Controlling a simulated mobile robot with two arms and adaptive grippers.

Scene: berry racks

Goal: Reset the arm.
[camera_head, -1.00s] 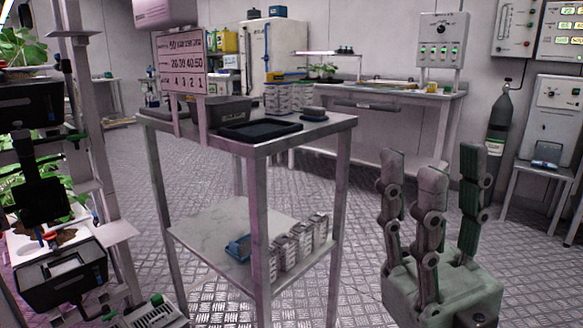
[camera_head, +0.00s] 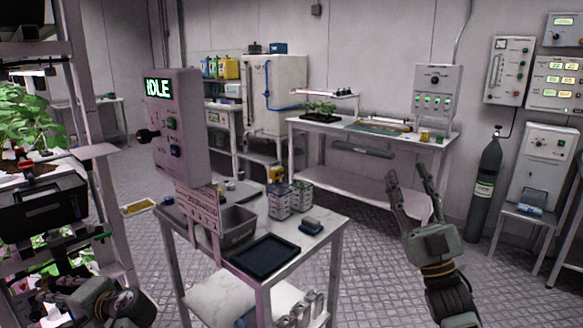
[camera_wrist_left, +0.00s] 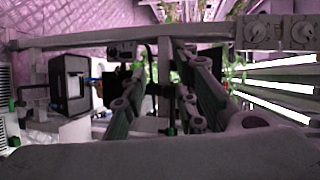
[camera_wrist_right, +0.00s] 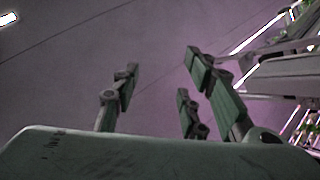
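My right gripper (camera_head: 408,198) is raised in front of the long bench at right in the head view, fingers pointing up. In the right wrist view its fingers (camera_wrist_right: 165,85) are spread, with only plain grey wall or floor between them. My left arm (camera_head: 108,302) shows at the lower left edge of the head view, close to the plant rack; its fingers cannot be made out there. In the left wrist view the left gripper (camera_wrist_left: 165,85) has its fingers spread apart, with rack parts and green leaves beyond. Neither gripper holds anything visible.
The plant rack (camera_head: 100,152) stands close at left. A metal cart (camera_head: 325,228) with a grey bin (camera_head: 238,238), a black tray (camera_head: 264,256) and a box reading IDLE (camera_head: 180,125) stands ahead. A long bench (camera_head: 385,142) and gas cylinder (camera_head: 487,180) are behind. Floor is clear around the right gripper.

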